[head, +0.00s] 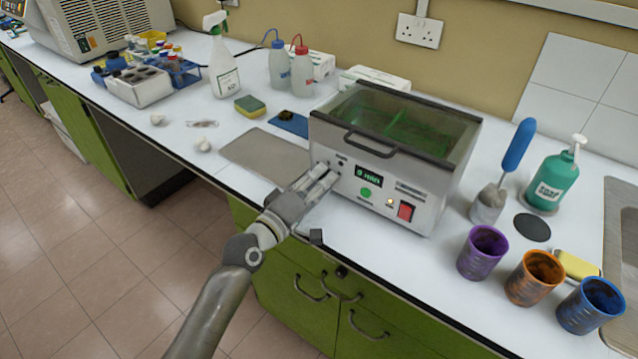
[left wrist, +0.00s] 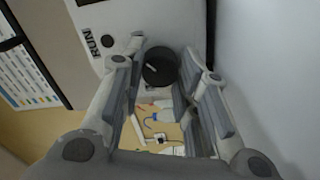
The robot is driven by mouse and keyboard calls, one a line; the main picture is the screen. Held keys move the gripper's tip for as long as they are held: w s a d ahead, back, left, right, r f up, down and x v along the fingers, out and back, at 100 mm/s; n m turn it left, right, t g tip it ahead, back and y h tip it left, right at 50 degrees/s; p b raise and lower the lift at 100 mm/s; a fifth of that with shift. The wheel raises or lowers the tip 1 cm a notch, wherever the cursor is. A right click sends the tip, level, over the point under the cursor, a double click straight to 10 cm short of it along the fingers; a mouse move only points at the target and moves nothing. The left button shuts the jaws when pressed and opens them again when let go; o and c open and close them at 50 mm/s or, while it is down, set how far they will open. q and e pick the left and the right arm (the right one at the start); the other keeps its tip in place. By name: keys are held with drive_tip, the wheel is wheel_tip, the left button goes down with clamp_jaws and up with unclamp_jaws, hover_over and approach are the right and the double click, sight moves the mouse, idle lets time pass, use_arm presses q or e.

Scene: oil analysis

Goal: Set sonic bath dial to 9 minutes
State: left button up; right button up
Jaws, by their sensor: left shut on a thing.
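The sonic bath (head: 425,200) is a steel box with a clear lid and a front handle, standing on the bench. Its small display (head: 369,175) shows green characters that appear to read 9 MIN. My left gripper (head: 325,174) reaches the left part of the front panel. In the left wrist view my left gripper (left wrist: 168,85) has its fingers on either side of the round black dial (left wrist: 160,66), shut on it. A light pointer line shows on the dial. In the head view the gripper hides the dial.
A green button (head: 366,193) and a red switch (head: 406,211) sit right of the gripper on the panel. Purple (head: 482,252), orange (head: 535,278) and blue (head: 591,305) cups stand at right. A grey mat (head: 262,157) lies left of the bath.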

use_arm(q)
drive_tip(key=shift+f+m, duration=0.1)
drive_tip(key=shift+m, duration=0.7)
drive_tip(key=o, duration=1)
drive_tip(key=shift+o, duration=0.2)
drive_tip(key=v, duration=1.2)
